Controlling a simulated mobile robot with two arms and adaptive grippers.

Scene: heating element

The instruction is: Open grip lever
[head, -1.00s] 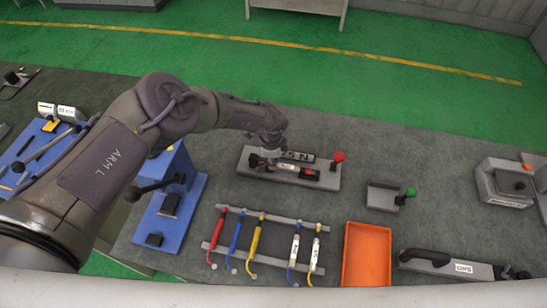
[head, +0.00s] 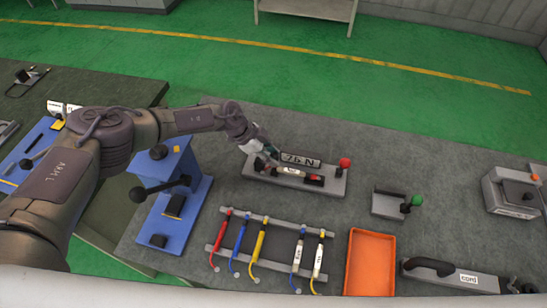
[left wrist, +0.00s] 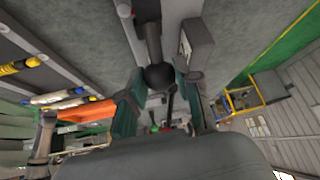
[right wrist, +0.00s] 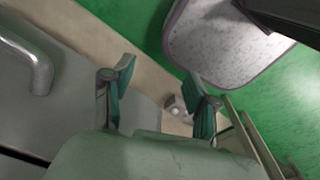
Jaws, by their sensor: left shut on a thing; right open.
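The grip fixture is a grey base plate (head: 333,185) with a 75 N label block (head: 300,159), a red knob (head: 345,163) and a white-labelled rod lying along it. My left gripper (head: 262,154) is at the left end of this fixture. In the left wrist view, the lever's black ball knob (left wrist: 159,77) and dark shaft (left wrist: 153,38) sit between the fingers of my left gripper (left wrist: 160,92), which is shut on the lever. The gripper partly hides the lever in the head view. My right gripper (right wrist: 158,92) is open and empty, away from the bench.
A blue stand with a black lever (head: 180,215) is left of the fixture. In front are a rack of coloured probes (head: 258,240) and an orange tray (head: 370,262). A grey holder with a green knob (head: 388,205) is to the right. Bare bench lies behind the fixture.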

